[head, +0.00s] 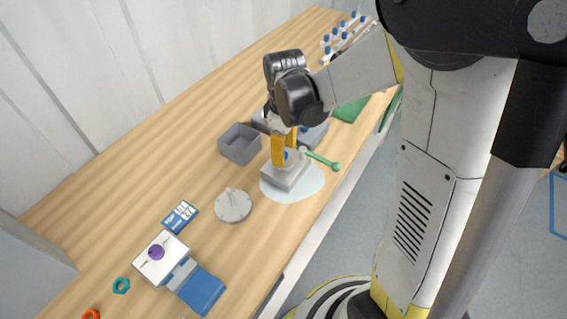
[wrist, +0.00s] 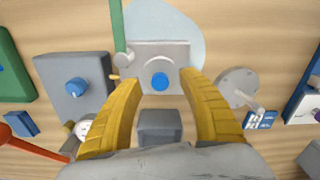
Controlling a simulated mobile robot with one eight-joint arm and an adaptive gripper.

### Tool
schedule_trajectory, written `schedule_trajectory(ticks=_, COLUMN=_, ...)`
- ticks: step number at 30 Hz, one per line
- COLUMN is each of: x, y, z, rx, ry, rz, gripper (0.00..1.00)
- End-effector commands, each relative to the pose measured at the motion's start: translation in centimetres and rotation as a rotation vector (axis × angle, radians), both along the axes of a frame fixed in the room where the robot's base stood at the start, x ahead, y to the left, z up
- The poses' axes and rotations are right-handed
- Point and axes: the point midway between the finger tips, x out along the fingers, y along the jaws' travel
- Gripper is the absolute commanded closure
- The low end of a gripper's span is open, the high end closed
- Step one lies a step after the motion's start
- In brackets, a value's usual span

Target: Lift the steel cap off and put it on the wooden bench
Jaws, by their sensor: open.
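A grey metal block-shaped vessel (head: 284,176) stands on a pale blue round patch on the wooden bench (head: 180,130). In the wrist view its flat steel top (wrist: 160,54) shows a blue knob (wrist: 160,82). I cannot tell whether this top is the steel cap. A separate round grey disc with a handle (head: 233,206) lies on the bench to the left; it also shows in the wrist view (wrist: 238,86). My gripper (head: 285,160) is open over the vessel, its yellow fingers on either side of the blue knob. I cannot tell whether they touch it.
A green-handled tool (head: 321,160) lies against the vessel's right side. A grey open box (head: 240,144) stands behind. A larger grey unit with a blue knob (wrist: 73,88) stands beside the vessel. A blue-and-white device (head: 178,270) is at front left. Bare bench lies at far left.

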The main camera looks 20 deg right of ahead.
Motion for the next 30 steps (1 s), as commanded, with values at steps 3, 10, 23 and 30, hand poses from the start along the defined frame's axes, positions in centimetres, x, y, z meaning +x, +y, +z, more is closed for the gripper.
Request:
schedule_trajectory(ticks=3, x=0.08, y=0.01, z=-1.64, rx=0.000, ry=0.000, rz=0.000, gripper=0.52)
schedule_trajectory(ticks=10, x=0.05, y=0.02, z=-1.55, rx=0.000, ry=0.000, rz=0.000, gripper=0.56)
schedule_trajectory(ticks=23, x=0.04, y=0.02, z=-1.54, rx=0.000, ry=0.000, rz=0.000, gripper=1.00)
schedule_trajectory(ticks=30, x=0.04, y=0.00, z=-0.96, rx=0.000, ry=0.000, rz=0.000, gripper=1.00)
